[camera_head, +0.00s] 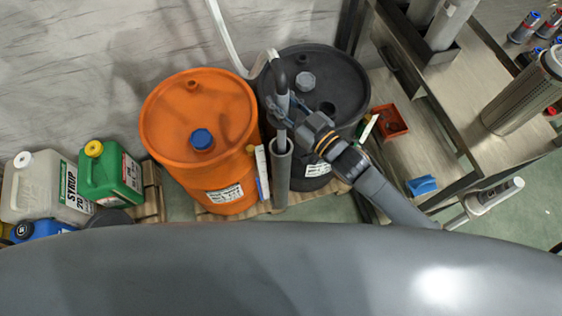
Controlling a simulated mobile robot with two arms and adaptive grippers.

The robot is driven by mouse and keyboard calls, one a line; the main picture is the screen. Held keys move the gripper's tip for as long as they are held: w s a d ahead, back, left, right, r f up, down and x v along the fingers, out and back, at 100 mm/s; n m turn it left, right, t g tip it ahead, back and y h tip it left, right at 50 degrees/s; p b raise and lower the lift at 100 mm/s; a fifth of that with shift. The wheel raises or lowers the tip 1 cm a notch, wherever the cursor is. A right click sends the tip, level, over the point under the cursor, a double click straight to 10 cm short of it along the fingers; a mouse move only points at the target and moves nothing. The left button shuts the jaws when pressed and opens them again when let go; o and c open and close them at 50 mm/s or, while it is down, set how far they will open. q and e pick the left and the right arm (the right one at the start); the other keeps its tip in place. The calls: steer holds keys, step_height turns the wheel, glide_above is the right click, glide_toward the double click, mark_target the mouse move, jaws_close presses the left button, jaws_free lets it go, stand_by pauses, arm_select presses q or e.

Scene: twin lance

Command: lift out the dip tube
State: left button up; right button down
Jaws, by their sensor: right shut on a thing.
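The dip tube (282,103) is a slim grey lance with a dark bent top, and a pale hose runs from it up the wall. My right gripper (283,112) is shut on it from the right, below the bend. Its lower end meets the mouth of an upright grey holder pipe (282,178) in front of the drums; how deep it sits inside is hidden. The black drum (345,72) stands behind my right gripper, with a dark open hole (327,108) and a grey cap (306,80) on its top. My left gripper is out of view.
An orange drum (165,120) with a blue cap (201,139) stands close left of the holder pipe. Green (108,172) and white (42,188) canisters stand further left. A red bin (390,121) and metal workbench (510,140) are at the right. My own grey body fills the bottom.

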steer(key=shift+r+p, duration=2.45)
steer(key=shift+r, duration=0.6)
step_height(320, 180, up, 12)
steer(key=p, duration=1)
steer(key=shift+f+p, duration=0.2)
steer(key=shift+p, duration=0.1)
steer(key=shift+r+b, duration=0.2)
steer(key=shift+b, duration=0.1)
step_height(320, 180, up, 10)
glide_above(287, 90)
steer(key=x, duration=0.2)
